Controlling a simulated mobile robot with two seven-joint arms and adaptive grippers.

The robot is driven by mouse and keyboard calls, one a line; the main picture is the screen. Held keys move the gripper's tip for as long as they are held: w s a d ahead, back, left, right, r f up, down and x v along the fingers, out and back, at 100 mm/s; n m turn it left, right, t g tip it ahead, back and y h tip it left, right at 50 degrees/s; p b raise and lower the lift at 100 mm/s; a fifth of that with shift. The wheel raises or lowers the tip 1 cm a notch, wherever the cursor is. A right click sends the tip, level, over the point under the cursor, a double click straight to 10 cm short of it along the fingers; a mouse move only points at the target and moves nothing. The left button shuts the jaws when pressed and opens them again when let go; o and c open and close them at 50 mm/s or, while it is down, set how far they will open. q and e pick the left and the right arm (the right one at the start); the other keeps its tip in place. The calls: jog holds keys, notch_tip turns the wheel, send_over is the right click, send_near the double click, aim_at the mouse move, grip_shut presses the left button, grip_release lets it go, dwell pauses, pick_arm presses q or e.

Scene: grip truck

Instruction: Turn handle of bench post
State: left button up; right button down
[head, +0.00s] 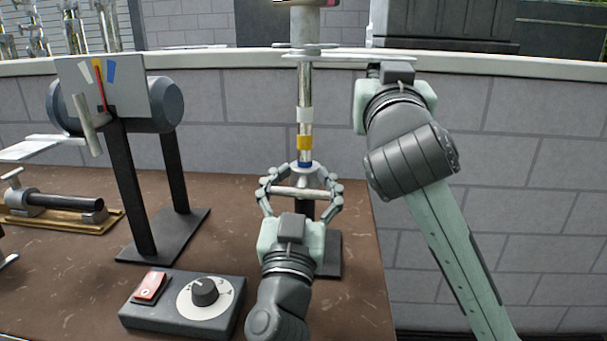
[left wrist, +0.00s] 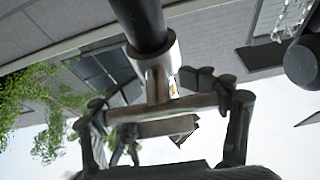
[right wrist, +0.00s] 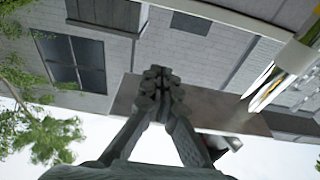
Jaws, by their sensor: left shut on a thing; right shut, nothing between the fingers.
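The bench post (head: 305,82) stands upright at the right end of the brown bench, with white, yellow and blue bands on its silver upper part. Its handle (head: 300,192) is a pale crossbar low on the post, lying roughly level across the head view. My left gripper (head: 301,190) is shut on the handle, with a finger at each end. In the left wrist view the handle (left wrist: 165,109) spans between the fingers, below a metal collar and a dark post. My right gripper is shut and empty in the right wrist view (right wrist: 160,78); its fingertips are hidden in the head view.
A control box (head: 183,303) with a red switch and a dial sits at the front of the bench. A gauge stand (head: 115,105) with a dark drum is to the left. A grey block wall (head: 230,110) runs behind. My right arm is beyond the bench's right edge.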

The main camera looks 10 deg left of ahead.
pick_arm(q)
jog(key=shift+m, duration=0.3)
jog(key=shift+c, duration=0.2)
jog(key=m+h, duration=0.1)
jog(key=m, duration=0.1)
jog(key=m+h, duration=0.2)
jog(key=m, duration=0.1)
jog(key=shift+d, duration=0.2)
jog(key=m+h, duration=0.1)
jog(key=m, duration=0.1)
jog(key=m+g+h, duration=0.1)
jog(key=m, duration=0.1)
jog(key=m+g, duration=0.1)
jog(key=m, duration=0.1)
jog(key=shift+d+f+h, duration=0.15)
jog(key=shift+d+h, duration=0.1)
jog(key=shift+h, duration=0.15)
jog(key=m+g, duration=0.1)
jog(key=m, duration=0.1)
jog(key=m+g, duration=0.1)
jog(key=m, duration=0.1)
jog(key=m+h, duration=0.1)
jog(key=m, duration=0.2)
jog(key=shift+d+f+g, duration=0.25)
jog(key=shift+f+g, duration=0.15)
jog(key=shift+s+m, duration=0.1)
jog(key=shift+m, duration=0.3)
jog(key=o, duration=1.4)
jog(key=shift+c, duration=0.2)
